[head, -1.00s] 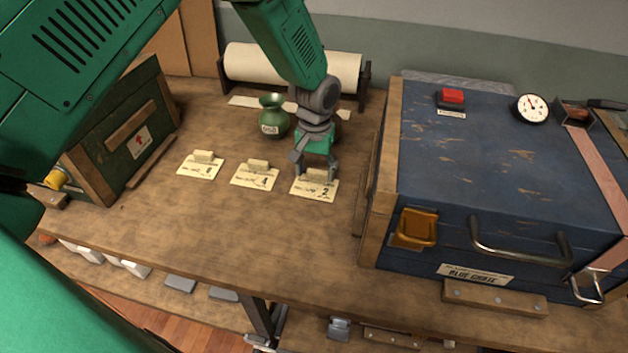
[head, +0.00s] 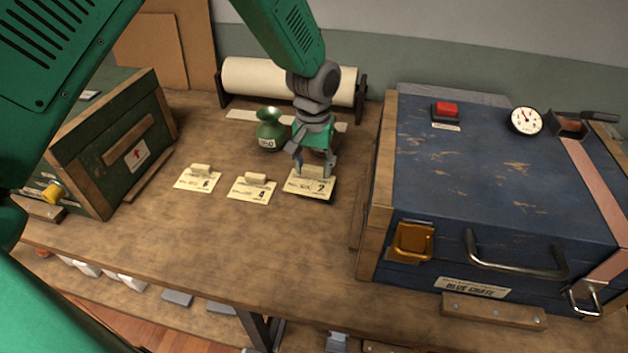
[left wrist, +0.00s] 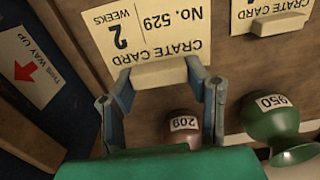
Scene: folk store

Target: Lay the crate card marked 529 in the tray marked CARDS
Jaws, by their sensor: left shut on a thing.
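The crate card marked No. 529, 2 weeks (left wrist: 165,28), fills the top of the left wrist view. It also shows in the head view (head: 308,188), with a dark shadow under it, raised slightly off the bench. My left gripper (head: 313,170) is shut on the pale block at the card's edge; its fingers (left wrist: 160,76) sit at both ends of that block. Two similar cards, one with a 6 (head: 198,181) and one with a 4 (head: 251,190), lie flat to the left. I see no tray marked CARDS. My right gripper is not in view.
A green vase (head: 269,130) marked 950 (left wrist: 276,128) and a reddish pot marked 209 (left wrist: 183,124) stand close behind the card. A blue crate (head: 500,180) stands right, a green crate (head: 105,150) left, a paper roll (head: 285,82) behind. The bench front is clear.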

